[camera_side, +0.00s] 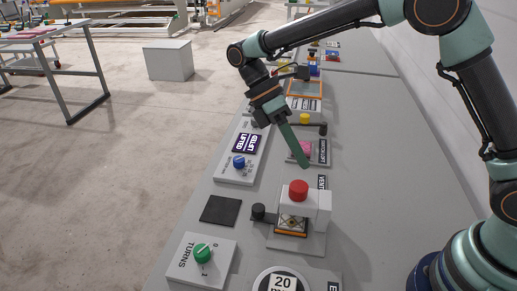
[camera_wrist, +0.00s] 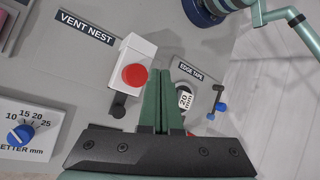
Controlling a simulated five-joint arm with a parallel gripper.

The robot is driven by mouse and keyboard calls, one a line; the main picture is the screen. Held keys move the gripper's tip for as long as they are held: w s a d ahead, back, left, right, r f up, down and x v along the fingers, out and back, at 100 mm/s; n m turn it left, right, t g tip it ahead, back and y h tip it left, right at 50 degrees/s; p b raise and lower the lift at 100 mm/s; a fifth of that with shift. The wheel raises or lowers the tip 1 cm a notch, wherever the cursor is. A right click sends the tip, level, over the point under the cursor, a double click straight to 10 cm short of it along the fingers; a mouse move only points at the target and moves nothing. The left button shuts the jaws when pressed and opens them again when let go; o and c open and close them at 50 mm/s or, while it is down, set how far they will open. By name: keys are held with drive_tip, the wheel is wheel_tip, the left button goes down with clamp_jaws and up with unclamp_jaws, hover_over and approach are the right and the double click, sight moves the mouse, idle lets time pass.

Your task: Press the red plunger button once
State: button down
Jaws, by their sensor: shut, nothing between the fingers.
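The red plunger button (camera_side: 299,188) sits on top of a white block (camera_side: 318,204) on the grey bench in the side view. It also shows in the wrist view (camera_wrist: 134,75) as a red disc on a white housing, left of the fingertips. My gripper (camera_side: 305,164) is shut and empty, its green fingers slanting down. In the side view its tips appear above and behind the button, apart from it. In the wrist view my gripper (camera_wrist: 163,74) has its fingers together, their tips beside the button's right edge. The height gap is hard to judge.
A black knob (camera_side: 258,211) stands left of the white block. A green dial (camera_side: 202,253) and a blue dial (camera_side: 239,162) sit on panels nearby. A dark square pad (camera_side: 220,210) lies left. The "EDGE TAPE" label (camera_wrist: 190,69) is right of the fingers. Bench space right is clear.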

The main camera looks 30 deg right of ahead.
sight(301, 187)
drive_tip(key=shift+f, duration=2.05)
drive_tip(key=shift+f, duration=0.15)
idle(0.4)
drive_tip(key=shift+d+f, duration=0.1)
drive_tip(key=shift+f, duration=0.2)
drive_tip(key=shift+f, duration=0.95)
idle(1.2)
drive_tip(key=shift+r, duration=1.4)
drive_tip(key=shift+r, duration=2.5)
